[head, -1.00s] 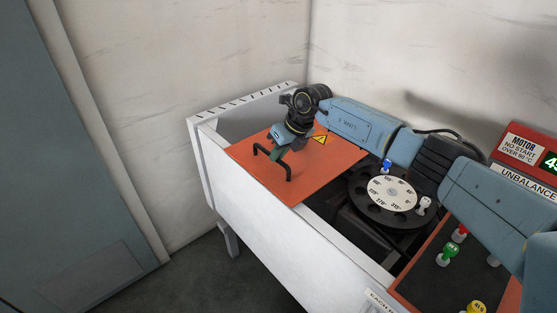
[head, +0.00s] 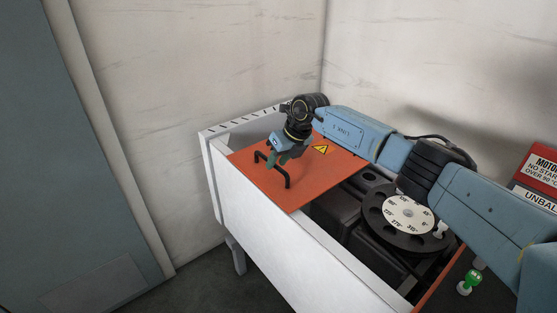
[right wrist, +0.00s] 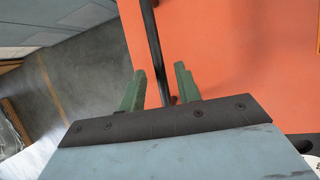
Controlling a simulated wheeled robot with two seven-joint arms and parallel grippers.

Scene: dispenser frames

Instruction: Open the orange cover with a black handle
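The orange cover (head: 256,178) lies flat over the left part of a white box, with a yellow warning triangle on it. Its black handle (head: 287,181) stands up near the cover's front left. My right gripper (head: 277,160) is at the handle, reaching from the right. In the right wrist view, its two green fingers (right wrist: 160,72) stand apart, one on each side of the black bar (right wrist: 152,40), with visible gaps. To the right of the cover, the box is open and shows dark parts inside. My left gripper is not in view.
The white box wall (head: 260,245) runs along the front. Pale walls stand behind; the floor at left is free.

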